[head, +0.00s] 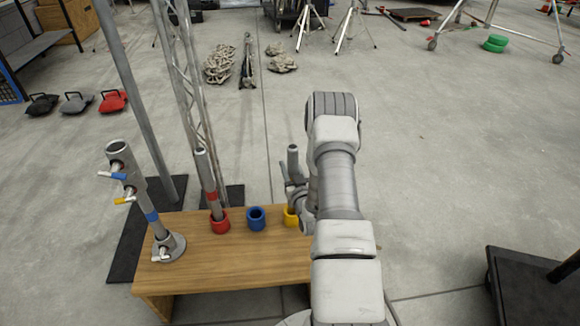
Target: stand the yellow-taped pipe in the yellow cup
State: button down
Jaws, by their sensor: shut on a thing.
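The yellow cup (290,217) stands at the right of a row of cups on the wooden table, partly hidden by my arm. A grey pipe (293,158) stands close to upright above the yellow cup. My gripper (294,187) is shut on this pipe, partly hidden behind my arm. No yellow tape shows on the visible part of the pipe. The pipe's lower end is hard to make out, so I cannot tell whether it is inside the cup.
A red-taped pipe (207,180) leans slightly in the red cup (220,221). The blue cup (256,218) is empty. A metal stand (140,190) with side pegs rises at the left of the wooden table (225,268). A truss (188,95) stands behind.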

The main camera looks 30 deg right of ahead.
aim_at(290, 175)
jog(key=shift+f, duration=1.9)
jog(key=shift+f, duration=2.25)
jog(key=shift+c, duration=1.9)
grip_release()
jog(key=shift+f, duration=0.1)
